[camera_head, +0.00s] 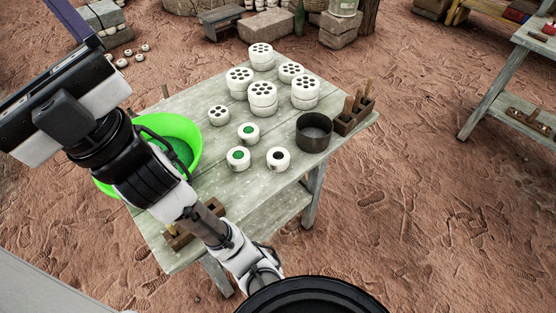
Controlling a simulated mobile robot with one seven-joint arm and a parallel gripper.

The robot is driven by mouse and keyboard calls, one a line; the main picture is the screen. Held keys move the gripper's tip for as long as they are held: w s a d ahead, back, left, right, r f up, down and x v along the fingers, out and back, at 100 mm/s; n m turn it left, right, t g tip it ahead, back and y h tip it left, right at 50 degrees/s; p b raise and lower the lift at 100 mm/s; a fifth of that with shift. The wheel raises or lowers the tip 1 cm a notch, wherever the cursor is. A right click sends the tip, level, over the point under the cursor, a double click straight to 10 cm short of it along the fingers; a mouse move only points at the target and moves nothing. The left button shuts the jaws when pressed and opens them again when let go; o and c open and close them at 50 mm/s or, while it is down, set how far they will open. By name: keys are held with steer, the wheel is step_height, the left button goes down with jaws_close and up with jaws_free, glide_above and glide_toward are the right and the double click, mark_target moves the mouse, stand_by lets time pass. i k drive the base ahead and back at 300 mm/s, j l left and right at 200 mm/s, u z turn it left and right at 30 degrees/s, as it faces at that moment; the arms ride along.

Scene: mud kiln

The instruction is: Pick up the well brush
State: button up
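Slim wooden handles stand in a dark wooden rack (354,113) at the right back edge of the table. A second wooden rack (183,238) with a light handle is at the near left edge, partly behind my arm. I cannot tell which of these is the well brush; the heads are hidden or too small. My gripper (60,108) appears to be at the upper left, raised above the table's left side and close to the camera. Its fingertips cannot be made out, and nothing held is visible. It is apart from both racks.
The wooden table (220,180) carries several white pots (262,92) with holed tops, small paint pots (239,157) and a dark round tin (314,131). A green basin (188,128) is partly behind my arm. A bench (510,75) stands right; sandy ground between is open.

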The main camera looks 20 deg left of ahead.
mark_target(360, 90)
steer(key=i+l+u, duration=0.35)
steer(key=i, duration=0.2)
steer(key=i+l+u, duration=0.4)
steer(key=i+j, duration=0.05)
steer(key=i, duration=0.05)
